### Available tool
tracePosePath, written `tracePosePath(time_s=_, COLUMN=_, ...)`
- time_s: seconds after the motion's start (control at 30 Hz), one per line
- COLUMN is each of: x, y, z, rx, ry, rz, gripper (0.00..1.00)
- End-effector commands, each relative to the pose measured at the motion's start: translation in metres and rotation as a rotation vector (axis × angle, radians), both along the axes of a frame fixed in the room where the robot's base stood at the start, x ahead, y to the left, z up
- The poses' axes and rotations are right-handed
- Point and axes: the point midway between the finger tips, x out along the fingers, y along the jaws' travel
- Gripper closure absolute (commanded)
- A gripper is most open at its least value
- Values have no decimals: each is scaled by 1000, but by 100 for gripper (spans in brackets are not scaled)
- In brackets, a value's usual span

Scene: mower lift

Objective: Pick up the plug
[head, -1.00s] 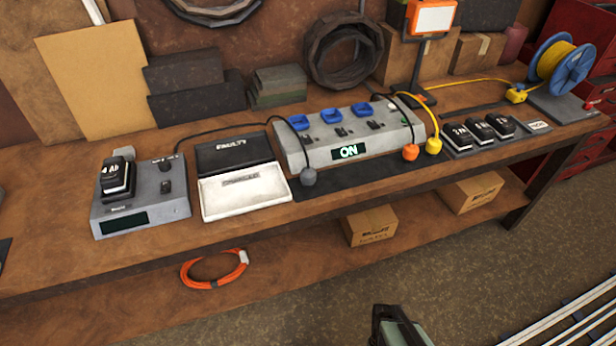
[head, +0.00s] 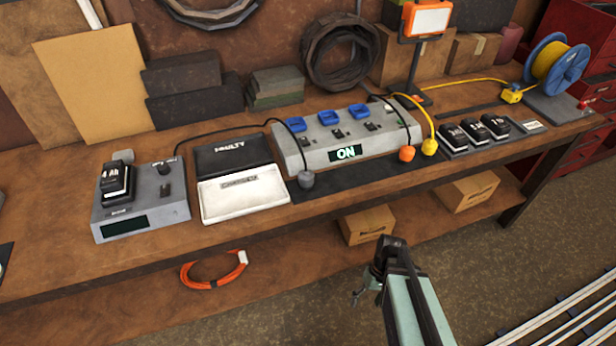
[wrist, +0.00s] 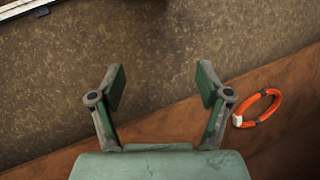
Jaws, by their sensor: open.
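Three plugs hang at the front of the power strip (head: 345,140) on the bench: a grey plug (head: 306,180) at its left end, and an orange plug (head: 407,154) and a yellow plug (head: 430,147) close together at its right end. Which one the task means cannot be told. The strip's display reads ON. My gripper (head: 368,288) is in front of the bench, below and apart from all three plugs. In the wrist view my gripper (wrist: 162,84) is open, with nothing between its fingers. No plug shows in that view.
A charger with a battery (head: 116,182), a black-and-white case (head: 240,190) and a battery tray (head: 485,147) stand on the bench. An orange cable coil (head: 213,270) lies on the lower shelf, also in the wrist view (wrist: 258,108). Cardboard boxes (head: 367,224) sit there too.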

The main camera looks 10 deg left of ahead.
Motion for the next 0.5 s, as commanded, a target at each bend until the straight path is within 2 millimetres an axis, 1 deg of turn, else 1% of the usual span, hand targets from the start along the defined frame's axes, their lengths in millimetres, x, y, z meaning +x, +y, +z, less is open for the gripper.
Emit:
tracePosePath(time_s=0.03, x=19, y=4, z=18, rx=26, ry=-27, rz=21, gripper=23)
tracePosePath(time_s=0.17, x=56, y=15, z=59, rx=100, ry=-90, rz=86, gripper=23)
tracePosePath(time_s=0.2, x=67, y=19, z=73, rx=122, ry=-109, rz=109, gripper=23)
tracePosePath(time_s=0.27, x=83, y=24, z=94, rx=154, ry=-140, rz=141, gripper=23)
tracePosePath(time_s=0.3, x=93, y=27, z=109, rx=176, ry=-160, rz=164, gripper=23)
tracePosePath(time_s=0.37, x=107, y=33, z=131, rx=208, ry=-192, rz=200, gripper=23)
tracePosePath(time_s=0.4, x=116, y=36, z=147, rx=230, ry=-213, rz=224, gripper=23)
tracePosePath(time_s=0.47, x=129, y=41, z=170, rx=260, ry=-244, rz=263, gripper=23)
tracePosePath(time_s=0.5, x=137, y=45, z=186, rx=280, ry=-267, rz=287, gripper=23)
